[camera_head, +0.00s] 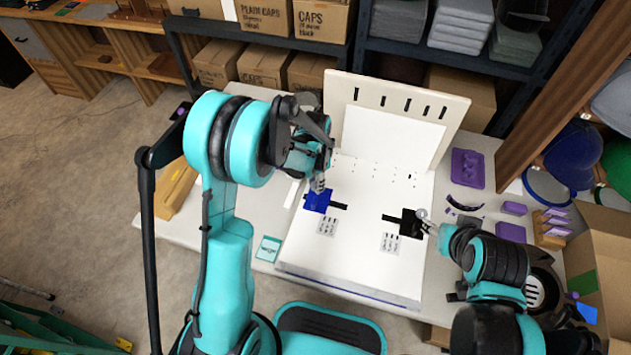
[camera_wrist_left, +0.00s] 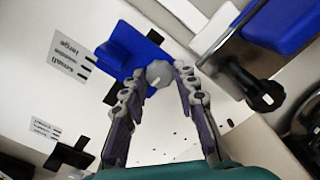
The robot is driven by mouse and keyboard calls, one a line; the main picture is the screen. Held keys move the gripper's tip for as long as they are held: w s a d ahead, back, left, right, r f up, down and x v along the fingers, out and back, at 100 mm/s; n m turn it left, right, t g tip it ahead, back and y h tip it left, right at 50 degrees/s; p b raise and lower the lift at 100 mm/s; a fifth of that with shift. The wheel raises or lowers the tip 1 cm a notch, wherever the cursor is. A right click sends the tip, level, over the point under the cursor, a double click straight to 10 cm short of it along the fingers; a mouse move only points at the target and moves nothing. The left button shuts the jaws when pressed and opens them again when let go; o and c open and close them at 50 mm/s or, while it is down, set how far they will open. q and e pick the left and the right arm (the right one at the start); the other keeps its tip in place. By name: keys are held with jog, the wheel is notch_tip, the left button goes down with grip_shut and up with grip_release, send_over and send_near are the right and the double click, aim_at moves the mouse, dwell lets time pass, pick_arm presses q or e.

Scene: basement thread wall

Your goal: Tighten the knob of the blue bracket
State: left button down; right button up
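The blue bracket (camera_head: 316,202) sits on the left part of the white board (camera_head: 357,237); it also shows in the left wrist view (camera_wrist_left: 127,47). Its grey faceted knob (camera_wrist_left: 160,73) has a white mark on its face. My left gripper (camera_head: 319,184) is over the bracket. In the left wrist view its two fingertips (camera_wrist_left: 160,76) lie on either side of the knob and appear to press against it. My right gripper (camera_head: 425,218) is beside the black bracket (camera_head: 409,223), at its right edge; its finger opening is too small to tell.
Slots mark the upright back panel (camera_head: 393,120). Printed labels (camera_head: 327,225) lie below the brackets. Purple parts (camera_head: 467,168) stand on the table at right, by an open cardboard box (camera_head: 602,245). A teal card (camera_head: 268,249) lies left of the board. Shelves with boxes stand behind.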

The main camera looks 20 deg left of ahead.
pick_arm(q)
jog(key=shift+m, duration=0.4)
jog(key=m, duration=0.2)
jog(key=shift+m+b, duration=0.3)
jog(key=shift+m, duration=0.1)
jog(key=m, duration=0.9)
jog(key=shift+b, duration=0.4)
jog(key=shift+m, duration=1.9)
jog(key=c, duration=1.4)
grip_release()
jog(key=shift+c, duration=0.2)
